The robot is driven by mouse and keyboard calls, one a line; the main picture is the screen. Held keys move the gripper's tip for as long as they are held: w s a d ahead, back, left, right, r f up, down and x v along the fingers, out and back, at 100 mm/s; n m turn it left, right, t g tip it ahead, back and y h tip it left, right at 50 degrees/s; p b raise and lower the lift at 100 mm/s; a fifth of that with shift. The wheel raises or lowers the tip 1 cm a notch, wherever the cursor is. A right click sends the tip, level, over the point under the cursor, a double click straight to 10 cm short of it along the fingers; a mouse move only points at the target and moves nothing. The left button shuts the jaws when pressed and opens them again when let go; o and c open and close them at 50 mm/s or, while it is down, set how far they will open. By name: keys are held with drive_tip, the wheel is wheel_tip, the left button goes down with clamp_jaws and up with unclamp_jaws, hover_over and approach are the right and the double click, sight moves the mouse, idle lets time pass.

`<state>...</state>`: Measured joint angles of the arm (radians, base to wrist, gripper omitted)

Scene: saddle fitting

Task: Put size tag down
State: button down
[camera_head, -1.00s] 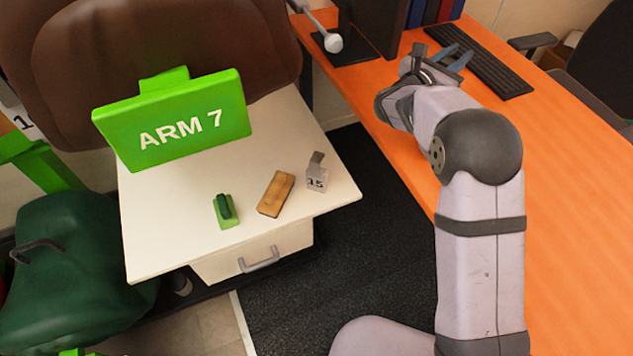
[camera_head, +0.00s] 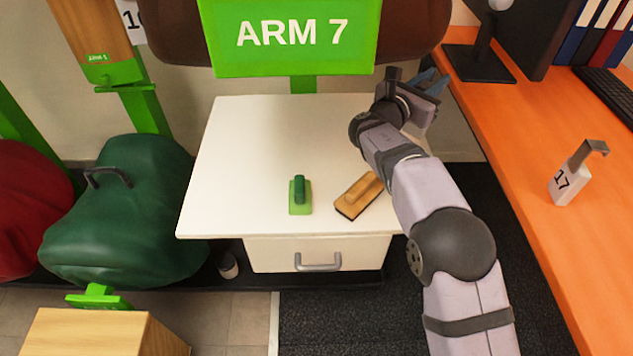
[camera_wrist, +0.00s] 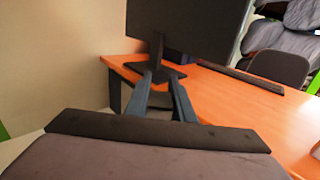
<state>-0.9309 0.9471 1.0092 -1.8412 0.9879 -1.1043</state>
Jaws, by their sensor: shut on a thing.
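My gripper (camera_head: 432,82) is over the back right of the white table top (camera_head: 245,150), its blue fingers pointing away. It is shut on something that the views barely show. A pale piece (camera_head: 421,118) just below it looks like a size tag, with no number readable. In the wrist view the two fingers (camera_wrist: 164,95) point toward the orange desk, with no tag visible between them. A white size tag marked 17 (camera_head: 568,182), with a grey hook, stands on the orange desk.
The green ARM 7 sign (camera_head: 290,38) stands behind. A monitor stand (camera_head: 480,65) and keyboard (camera_head: 608,95) are on the orange desk (camera_head: 530,130). The table's left is clear.

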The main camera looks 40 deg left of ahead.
drive_tip(key=shift+s+a, duration=0.1)
drive_tip(key=shift+a, duration=0.05)
drive_tip(key=shift+f, duration=0.1)
wheel_tip(320, 180, down, 10)
drive_tip(key=b, duration=0.1)
drive_tip(key=shift+b, duration=0.4)
idle(0.3)
drive_tip(key=shift+f, duration=0.15)
drive_tip(key=c, duration=1.5)
unclamp_jaws()
drive_tip(key=shift+c, duration=0.2)
